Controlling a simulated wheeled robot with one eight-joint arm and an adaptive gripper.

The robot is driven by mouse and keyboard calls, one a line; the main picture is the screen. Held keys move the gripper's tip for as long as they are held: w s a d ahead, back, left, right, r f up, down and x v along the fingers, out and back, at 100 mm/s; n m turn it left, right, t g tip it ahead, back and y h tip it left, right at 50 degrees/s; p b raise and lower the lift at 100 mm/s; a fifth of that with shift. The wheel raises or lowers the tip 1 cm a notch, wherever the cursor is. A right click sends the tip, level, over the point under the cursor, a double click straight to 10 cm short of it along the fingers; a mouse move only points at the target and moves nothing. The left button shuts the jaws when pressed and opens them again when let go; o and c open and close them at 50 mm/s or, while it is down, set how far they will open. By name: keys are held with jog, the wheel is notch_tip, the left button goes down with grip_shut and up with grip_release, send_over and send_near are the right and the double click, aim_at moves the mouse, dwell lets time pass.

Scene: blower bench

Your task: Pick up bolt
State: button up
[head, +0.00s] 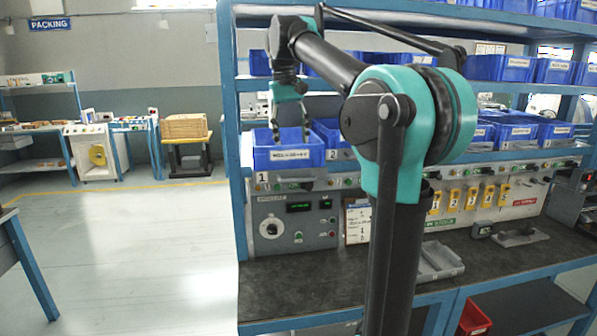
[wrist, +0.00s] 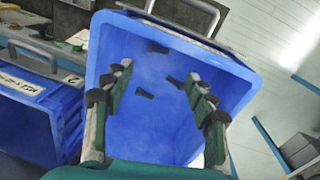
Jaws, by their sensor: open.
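Small dark bolts lie apart inside a blue bin (wrist: 110,40) in the wrist view: one near the far wall (wrist: 157,47), one in the middle (wrist: 175,82), one at lower left (wrist: 145,93). My gripper (wrist: 160,75) is open and empty, its two fingers spread on either side of the middle and lower-left bolts. In the head view my gripper (head: 290,132) points down into the blue bin (head: 290,156) at the left end of the shelf, above the number 1. The bin's front wall hides the bolts there.
A second blue bin (head: 338,152) stands just right of the first; it also shows at left in the wrist view (wrist: 35,130). A blue shelf upright (head: 231,130) is close on the left, with more shelves above. Open floor lies left of the bench.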

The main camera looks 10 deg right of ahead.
jog(key=shift+s+d+f, duration=0.1)
jog(key=shift+d+f, duration=0.1)
jog(key=shift+f, duration=1.1)
jog(key=shift+w+d+f, duration=0.1)
jog(key=shift+d+f, duration=0.1)
jog(key=shift+f, duration=1.05)
jog(key=shift+s+d+f, duration=0.1)
jog(key=shift+d+f, duration=0.1)
jog(key=shift+f, duration=1.1)
jog(key=shift+c, duration=0.4)
jog(key=c, duration=1.1)
